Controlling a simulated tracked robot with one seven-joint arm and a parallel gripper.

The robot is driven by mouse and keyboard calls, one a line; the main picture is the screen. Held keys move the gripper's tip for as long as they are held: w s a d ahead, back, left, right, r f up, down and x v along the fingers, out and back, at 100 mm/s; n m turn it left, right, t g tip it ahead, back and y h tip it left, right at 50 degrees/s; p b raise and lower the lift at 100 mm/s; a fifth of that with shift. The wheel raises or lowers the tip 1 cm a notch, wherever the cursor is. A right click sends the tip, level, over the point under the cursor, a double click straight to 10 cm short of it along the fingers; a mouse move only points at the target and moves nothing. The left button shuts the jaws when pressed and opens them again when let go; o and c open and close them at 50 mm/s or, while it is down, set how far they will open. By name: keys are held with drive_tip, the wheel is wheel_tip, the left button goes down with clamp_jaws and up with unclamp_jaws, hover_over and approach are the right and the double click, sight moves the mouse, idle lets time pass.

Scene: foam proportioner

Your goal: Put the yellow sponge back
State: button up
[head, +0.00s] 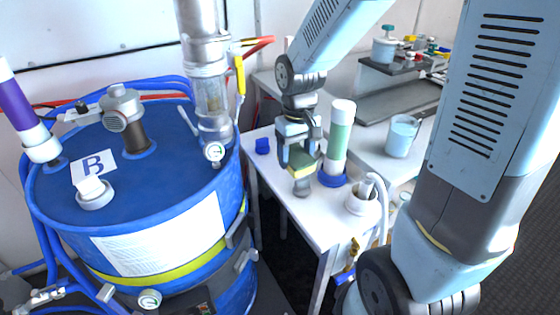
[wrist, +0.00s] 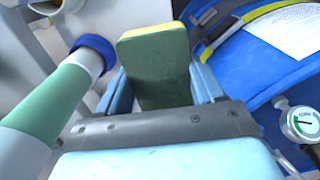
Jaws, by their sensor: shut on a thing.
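The yellow sponge (head: 301,158) is in my gripper (head: 299,152), above the small white table in the head view. In the wrist view the sponge (wrist: 156,72) stands out between the two light-blue fingers, with a dark green broad face and a yellow edge. My gripper (wrist: 163,95) is shut on it. The sponge's lower part is partly hidden in the head view, and I cannot tell whether it touches anything below.
A green-and-white cylinder (head: 338,138) stands in a blue ring just right of my gripper; it also shows in the wrist view (wrist: 50,105). A white pot (head: 361,200) with a hose stands in front. The blue drum (head: 160,215) is left.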

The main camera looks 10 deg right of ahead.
drive_tip(key=w+f, duration=0.3)
drive_tip(key=w, duration=0.1)
drive_tip(key=w+f, duration=0.3)
drive_tip(key=w, duration=0.1)
drive_tip(key=w+a+f, duration=0.1)
drive_tip(key=w+f, duration=0.2)
drive_tip(key=w, duration=0.1)
drive_tip(key=shift+w, duration=0.4)
drive_tip(key=shift+w+f, duration=0.35)
drive_tip(key=shift+f, duration=1.6)
drive_tip(key=o, duration=1)
drive_tip(key=shift+w, duration=0.1)
wheel_tip(320, 180, up, 12)
